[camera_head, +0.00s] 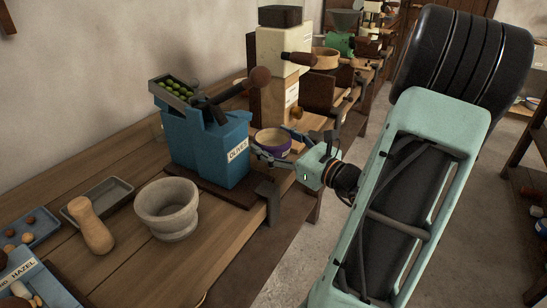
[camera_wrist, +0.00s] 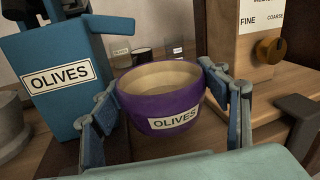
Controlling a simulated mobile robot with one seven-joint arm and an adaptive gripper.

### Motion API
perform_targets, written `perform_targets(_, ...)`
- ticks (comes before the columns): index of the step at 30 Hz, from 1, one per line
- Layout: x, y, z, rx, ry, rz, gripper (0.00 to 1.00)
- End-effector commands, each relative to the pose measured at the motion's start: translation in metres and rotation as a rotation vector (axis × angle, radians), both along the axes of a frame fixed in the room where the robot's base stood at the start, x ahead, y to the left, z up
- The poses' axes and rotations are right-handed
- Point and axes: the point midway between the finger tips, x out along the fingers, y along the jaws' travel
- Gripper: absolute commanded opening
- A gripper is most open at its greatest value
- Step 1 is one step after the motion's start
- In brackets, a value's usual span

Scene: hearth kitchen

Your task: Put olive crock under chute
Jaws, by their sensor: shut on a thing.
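The olive crock (camera_wrist: 162,108) is a purple bowl with a tan inside and a white OLIVES label facing my wrist camera. It also shows in the head view (camera_head: 270,146), between the blue olive machine and the cream machine. My gripper (camera_head: 290,147) is shut on the crock, one finger on each side, and the crock looks upright. I cannot tell whether it touches the surface below. The blue olive machine (camera_head: 205,150) has an OLIVES label, a tray of green olives on top and a dark lever. It stands left of the crock in the wrist view (camera_wrist: 75,75). I cannot make out its chute outlet clearly.
A cream machine (camera_head: 284,60) with a FINE–COARSE dial (camera_wrist: 268,53) stands right of the crock in the wrist view. A stone mortar (camera_head: 168,208), a wooden pestle (camera_head: 92,228) and a grey tray (camera_head: 98,199) lie on the wooden bench (camera_head: 150,268). A dark clamp (camera_head: 268,198) sits at the bench edge.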

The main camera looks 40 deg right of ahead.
Motion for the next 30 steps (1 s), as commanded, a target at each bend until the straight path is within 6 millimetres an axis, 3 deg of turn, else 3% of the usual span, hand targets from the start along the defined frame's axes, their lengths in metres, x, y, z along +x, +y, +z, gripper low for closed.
perform_targets(8,0.000,0.000,-0.036,0.003,-0.002,0.000,0.33)
perform_targets(19,0.000,0.000,-0.039,0.000,-0.002,0.001,0.33)
perform_targets(20,0.000,0.000,-0.039,0.001,0.000,0.000,0.71)
perform_targets(21,0.000,0.000,-0.039,0.001,0.000,0.000,0.75)
perform_targets(30,0.000,0.000,-0.038,0.001,0.000,0.000,0.76)
